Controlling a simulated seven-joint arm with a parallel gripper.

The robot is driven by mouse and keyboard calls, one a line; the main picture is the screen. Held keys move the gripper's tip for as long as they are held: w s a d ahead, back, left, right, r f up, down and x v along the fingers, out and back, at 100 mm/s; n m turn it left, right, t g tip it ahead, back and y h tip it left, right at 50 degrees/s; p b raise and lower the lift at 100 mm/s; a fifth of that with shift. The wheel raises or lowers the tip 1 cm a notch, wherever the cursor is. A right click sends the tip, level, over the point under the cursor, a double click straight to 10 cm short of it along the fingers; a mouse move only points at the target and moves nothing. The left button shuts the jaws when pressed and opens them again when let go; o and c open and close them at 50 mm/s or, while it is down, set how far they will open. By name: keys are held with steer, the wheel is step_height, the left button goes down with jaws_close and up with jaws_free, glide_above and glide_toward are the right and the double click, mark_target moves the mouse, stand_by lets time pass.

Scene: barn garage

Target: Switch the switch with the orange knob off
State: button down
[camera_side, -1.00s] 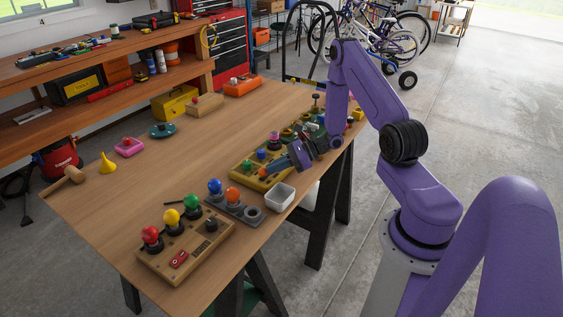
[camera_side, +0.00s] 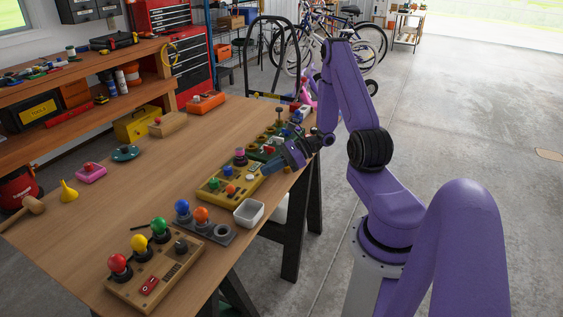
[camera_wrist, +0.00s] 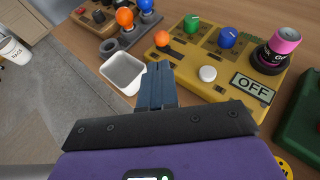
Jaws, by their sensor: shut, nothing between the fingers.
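A small orange knob (camera_wrist: 162,38) stands on a yellow switch box (camera_wrist: 220,83) in the wrist view. In the side view it is a small reddish-orange ball (camera_side: 230,189) on the same box (camera_side: 212,196). The box's display (camera_wrist: 252,88) reads OFF. A larger orange ball knob (camera_wrist: 124,17) stands on a grey plate beside a blue one, and also shows in the side view (camera_side: 201,215). My gripper (camera_wrist: 157,72) is shut and empty, its tips by the box's front edge, apart from the small orange knob. In the side view my gripper (camera_side: 267,169) is right of the box.
The yellow box also carries a green knob (camera_wrist: 191,22), a blue knob (camera_wrist: 228,38), a white button (camera_wrist: 207,74) and a pink-topped knob (camera_wrist: 280,45). A white open bin (camera_wrist: 123,72) stands left of my fingers. A green box (camera_wrist: 302,120) lies right.

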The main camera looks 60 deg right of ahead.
steer(key=shift+v, duration=2.3)
steer(key=shift+a, duration=0.1)
steer(key=s+a+r+n+g, duration=0.2)
steer(key=a+r+n+g, duration=0.1)
steer(key=a+n+g, duration=0.5)
steer(key=s+a+r+n+g, duration=0.1)
steer(key=a+r+n+g, duration=0.2)
steer(key=a+n, duration=0.55)
steer(key=s+a+r+n+t+h, duration=0.1)
steer(key=s+a+r+n+h, duration=0.3)
steer(key=s+n, duration=0.4)
steer(key=s+a+r+n+h, duration=0.4)
steer(key=s+a+n, duration=0.3)
steer(key=n, duration=0.8)
steer(key=shift+s+a+t+h, duration=0.35)
steer(key=shift+s+t+h, duration=0.05)
steer(key=shift+s+h, duration=0.1)
